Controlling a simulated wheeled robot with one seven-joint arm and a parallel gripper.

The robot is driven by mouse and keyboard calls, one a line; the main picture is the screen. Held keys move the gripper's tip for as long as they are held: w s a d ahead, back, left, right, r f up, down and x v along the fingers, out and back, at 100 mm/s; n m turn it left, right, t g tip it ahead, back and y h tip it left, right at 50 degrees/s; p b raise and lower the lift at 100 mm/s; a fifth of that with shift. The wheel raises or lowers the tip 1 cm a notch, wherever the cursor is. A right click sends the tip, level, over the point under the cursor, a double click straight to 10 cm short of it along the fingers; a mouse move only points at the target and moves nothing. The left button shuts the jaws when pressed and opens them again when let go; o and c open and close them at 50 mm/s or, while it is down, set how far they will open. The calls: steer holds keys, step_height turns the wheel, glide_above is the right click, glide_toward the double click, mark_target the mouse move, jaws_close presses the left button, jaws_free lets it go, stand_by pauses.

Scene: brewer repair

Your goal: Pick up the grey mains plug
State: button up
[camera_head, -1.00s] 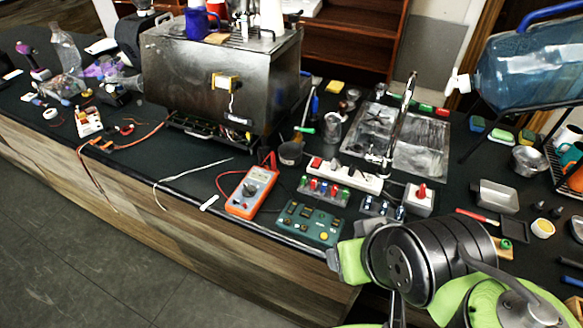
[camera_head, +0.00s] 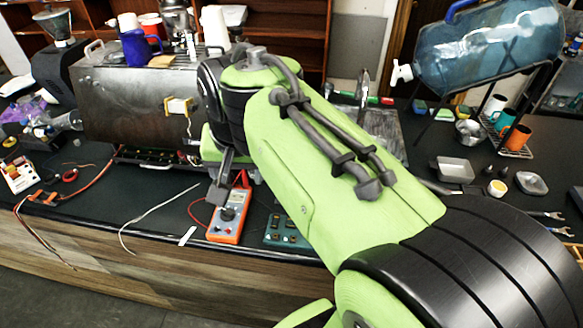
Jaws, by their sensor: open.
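I cannot pick out a grey mains plug; my green arm covers the counter right of the multimeter, including the place where the white power strip showed earlier. My gripper (camera_head: 221,182) points down in front of the steel brewer (camera_head: 125,105), just above the upper left of the orange multimeter (camera_head: 229,216). Its dark fingers are open, seen nearly edge-on. I cannot tell whether they touch anything, and no held thing shows.
A green circuit board (camera_head: 284,230) is partly hidden beside the multimeter. A pale cable (camera_head: 150,212) lies on the black counter. A water bottle (camera_head: 490,50) on a stand is at the upper right. Bare counter shows left of the multimeter.

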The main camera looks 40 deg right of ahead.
steer(key=w+d+f+m+g+y+p, duration=0.1)
steer(key=w+d+f+m, duration=0.1)
steer(key=w+d+m, duration=0.6)
steer(key=w+d+f+m+g, duration=0.1)
steer(key=w+d+f+m, duration=0.3)
steer(key=d, duration=0.6)
steer(key=s+d+f+m+y, duration=0.1)
steer(key=d+f+m, duration=0.3)
steer(key=d, duration=0.4)
steer(key=s+d+f+m+y, duration=0.1)
steer(key=d+f+m, duration=0.35)
steer(key=d, duration=0.35)
steer(key=shift+t, duration=0.3)
steer(key=x, duration=1.6)
steer(key=shift+w+d+b, duration=0.1)
steer(key=shift+w+b, duration=0.15)
steer(key=shift+b, duration=0.15)
steer(key=c, duration=1.1)
